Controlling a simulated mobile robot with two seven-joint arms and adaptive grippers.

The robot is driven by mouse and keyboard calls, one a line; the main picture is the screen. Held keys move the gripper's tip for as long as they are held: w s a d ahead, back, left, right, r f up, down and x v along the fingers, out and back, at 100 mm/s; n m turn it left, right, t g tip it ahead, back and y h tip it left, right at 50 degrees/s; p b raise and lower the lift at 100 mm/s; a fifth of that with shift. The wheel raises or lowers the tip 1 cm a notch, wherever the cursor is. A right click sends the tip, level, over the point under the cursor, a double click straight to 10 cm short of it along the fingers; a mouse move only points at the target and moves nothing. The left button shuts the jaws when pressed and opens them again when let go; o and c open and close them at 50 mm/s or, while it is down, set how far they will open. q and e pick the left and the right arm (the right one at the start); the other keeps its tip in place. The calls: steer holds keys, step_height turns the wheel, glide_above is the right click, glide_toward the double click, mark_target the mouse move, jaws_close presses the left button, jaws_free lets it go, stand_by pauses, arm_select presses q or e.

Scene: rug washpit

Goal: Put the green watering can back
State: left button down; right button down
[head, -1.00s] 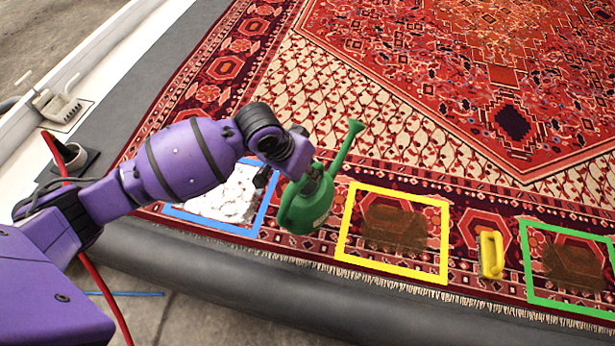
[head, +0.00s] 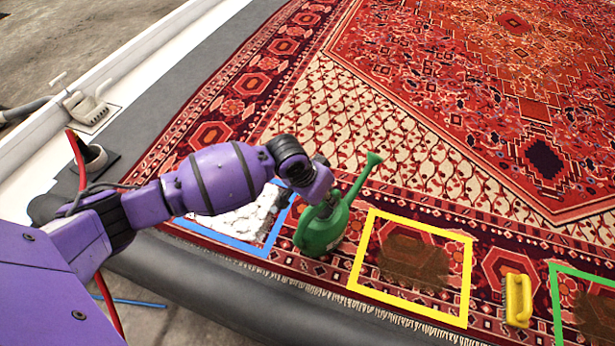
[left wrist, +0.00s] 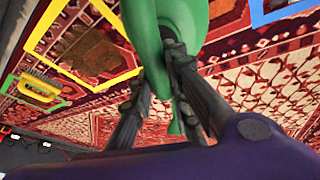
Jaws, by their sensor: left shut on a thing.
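The green watering can (head: 322,232) is in my left gripper (head: 325,203), its spout pointing up and to the right in the head view. It shows between the blue frame and the yellow frame, over the rug's near border. I cannot tell whether its base touches the rug. In the left wrist view the two dark fingers of my left gripper (left wrist: 160,70) close on the green can (left wrist: 160,25). My right gripper is not in view.
A blue frame (head: 240,247) around white foam, a yellow frame (head: 408,312) around a brown stain and a green frame (head: 556,300) lie on the patterned rug (head: 440,90). A yellow brush (head: 517,300) lies between the yellow and green frames. A drain fitting (head: 90,160) stands at left.

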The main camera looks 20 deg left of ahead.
arm_select(q)
steer(key=shift+w+d+r, duration=0.15)
steer(key=shift+w+r, duration=0.1)
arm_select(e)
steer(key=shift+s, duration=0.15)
arm_select(q)
steer(key=c, duration=1.7)
jaws_free()
steer(key=shift+s+f, duration=0.1)
steer(key=shift+f, duration=0.05)
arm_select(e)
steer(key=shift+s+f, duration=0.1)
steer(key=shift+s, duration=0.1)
arm_select(q)
steer(key=shift+o, duration=0.2)
